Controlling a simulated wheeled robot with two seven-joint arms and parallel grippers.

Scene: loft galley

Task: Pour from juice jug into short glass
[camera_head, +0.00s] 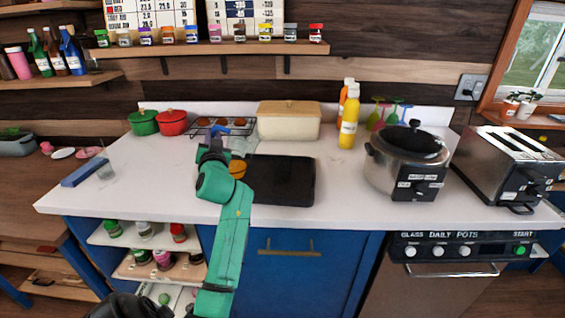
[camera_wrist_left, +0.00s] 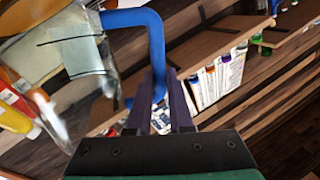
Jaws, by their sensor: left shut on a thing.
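My left gripper (camera_head: 213,137) is above the counter, left of the black mat, and its fingers also show in the wrist view (camera_wrist_left: 167,85). It is shut on the blue handle of the juice jug (camera_wrist_left: 88,55), a clear vessel with orange contents. In the head view the jug is largely hidden behind my arm; its blue handle (camera_head: 218,130) shows at the gripper. How far the jug is tilted is hard to tell. A clear glass (camera_head: 106,171), apparently the short glass, stands at the counter's left end, apart from the gripper. My right gripper is out of view.
A blue block (camera_head: 82,174) lies beside the glass. A black mat (camera_head: 285,182) lies mid-counter. Green (camera_head: 143,122) and red (camera_head: 172,122) pots, a rack and a cream box (camera_head: 289,122) stand behind. A yellow bottle (camera_head: 349,118), cooker (camera_head: 405,165) and toaster (camera_head: 505,165) are right.

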